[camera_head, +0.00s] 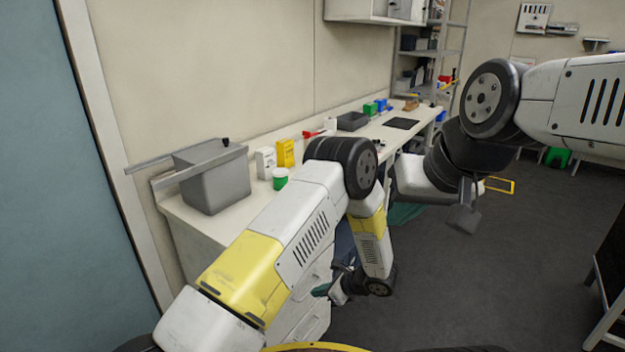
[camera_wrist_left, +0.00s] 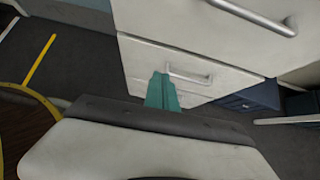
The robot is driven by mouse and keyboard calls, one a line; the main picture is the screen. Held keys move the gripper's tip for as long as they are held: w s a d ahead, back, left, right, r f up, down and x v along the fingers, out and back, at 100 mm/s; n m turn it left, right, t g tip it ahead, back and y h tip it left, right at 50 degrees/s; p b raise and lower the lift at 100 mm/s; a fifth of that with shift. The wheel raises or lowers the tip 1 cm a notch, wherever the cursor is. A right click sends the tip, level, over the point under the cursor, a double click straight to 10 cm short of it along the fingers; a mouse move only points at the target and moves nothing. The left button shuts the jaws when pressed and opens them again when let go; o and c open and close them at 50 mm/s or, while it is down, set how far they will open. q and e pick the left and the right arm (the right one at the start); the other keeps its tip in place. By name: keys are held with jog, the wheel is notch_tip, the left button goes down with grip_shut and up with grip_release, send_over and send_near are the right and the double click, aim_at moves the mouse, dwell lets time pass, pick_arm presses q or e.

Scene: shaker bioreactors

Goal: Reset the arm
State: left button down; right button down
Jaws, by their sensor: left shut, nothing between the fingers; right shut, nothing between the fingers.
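My left arm comes in from the left and bends down in front of the bench drawers. My left gripper (camera_head: 321,290) hangs low beside the drawer fronts, its teal fingers together and empty. In the left wrist view its teal fingers (camera_wrist_left: 161,92) point at a white drawer front with a metal handle (camera_wrist_left: 190,76), and I cannot tell the gap. My right arm comes in from the right. My right gripper (camera_head: 405,213) shows as teal fingers partly hidden behind its own wrist, near the bench's front edge, with nothing visible in it.
A white workbench (camera_head: 185,212) runs along the wall, with a grey bin (camera_head: 213,178), a yellow box (camera_head: 285,153), a white box (camera_head: 265,163) and a green-and-white cup (camera_head: 280,178) on it. The dark floor (camera_head: 480,290) is open on the right. A stand (camera_head: 606,300) is at the right edge.

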pick_arm(q)
jog(key=s+a+r+n+g+h, duration=0.15)
jog(key=a+r+n, duration=0.45)
jog(key=r, duration=0.7)
jog(key=s+a+r+n+g+h, duration=0.15)
jog(key=a+r+n, duration=0.35)
jog(key=r, duration=0.7)
jog(key=s+a+r+n+t+h, duration=0.2)
jog(key=s+r+n, duration=0.4)
jog(key=s+r, duration=0.3)
jog(key=s+a+r+n+t+h, duration=0.2)
jog(key=s+a+r+n+h, duration=0.1)
jog(key=s+r+n+h, duration=0.2)
jog(key=s+r+n, duration=0.2)
jog(key=s+r, duration=0.2)
jog(key=s, duration=0.1)
jog(key=shift+s+a+r, duration=0.2)
jog(key=shift+a+r, duration=0.05)
jog(key=shift+r, duration=0.05)
